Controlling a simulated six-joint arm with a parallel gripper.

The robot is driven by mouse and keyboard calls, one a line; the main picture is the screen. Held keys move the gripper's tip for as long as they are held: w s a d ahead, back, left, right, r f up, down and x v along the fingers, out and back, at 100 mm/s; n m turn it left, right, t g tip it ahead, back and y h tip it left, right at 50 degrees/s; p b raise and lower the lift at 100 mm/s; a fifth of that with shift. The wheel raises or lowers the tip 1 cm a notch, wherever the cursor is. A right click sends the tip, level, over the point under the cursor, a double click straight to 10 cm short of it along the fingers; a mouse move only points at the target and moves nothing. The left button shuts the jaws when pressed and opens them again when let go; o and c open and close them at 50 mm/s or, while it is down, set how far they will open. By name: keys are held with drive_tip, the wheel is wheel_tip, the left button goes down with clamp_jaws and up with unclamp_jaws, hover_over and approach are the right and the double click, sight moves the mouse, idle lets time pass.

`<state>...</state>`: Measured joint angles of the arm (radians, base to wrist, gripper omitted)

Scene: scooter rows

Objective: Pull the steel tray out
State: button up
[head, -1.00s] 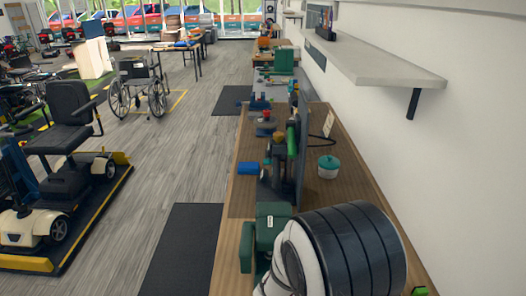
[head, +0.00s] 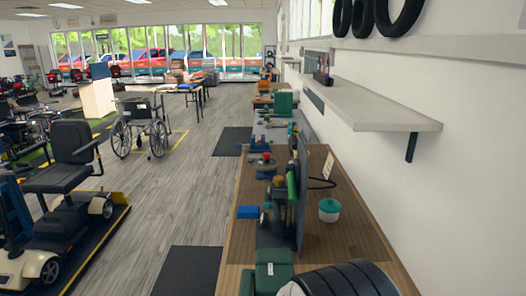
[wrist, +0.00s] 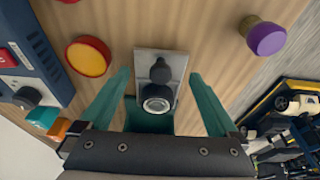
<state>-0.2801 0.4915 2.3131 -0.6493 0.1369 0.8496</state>
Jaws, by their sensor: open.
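In the wrist view my gripper (wrist: 160,77) is open, with its two teal fingers spread. Between the fingers lies a grey metal plate (wrist: 144,62) on the wooden surface. It carries a black knob and a round, lens-like piece. I cannot tell whether this plate is the steel tray or part of it. A teal block (wrist: 150,122) shows just below the plate, partly hidden by my gripper. No clear contact between the fingers and the plate shows. No steel tray can be made out in the head view, and my gripper's fingers are out of sight there.

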idle(0.4)
drive_tip(key=shift+w+v, duration=0.25)
drive_tip(key=shift+v, duration=0.75)
drive_tip(key=shift+w+v, duration=0.25)
drive_tip(key=shift+v, duration=0.7)
drive_tip(key=shift+w+v, duration=0.2)
drive_tip(key=shift+v, duration=0.8)
drive_tip(key=shift+r, duration=0.2)
drive_tip(key=shift+s+d+r, duration=0.15)
drive_tip(key=shift+d+r, duration=0.05)
drive_tip(key=shift+r, duration=0.05)
drive_tip(key=s+d+r+m+g, duration=0.1)
drive_tip(key=s+r+m, duration=0.1)
drive_tip(key=s, duration=0.4)
drive_tip(key=s+d+r+m+g+y, duration=0.1)
drive_tip(key=s+r, duration=0.4)
drive_tip(key=s, duration=0.2)
drive_tip(key=s+d+r+m+g, duration=0.1)
drive_tip(key=s+d+r+m, duration=0.1)
drive_tip(key=s+r, duration=0.2)
drive_tip(key=s, duration=0.3)
drive_tip(key=shift+r+m+y, duration=0.2)
drive_tip(key=shift+m+y, duration=0.1)
drive_tip(key=shift+y, duration=0.1)
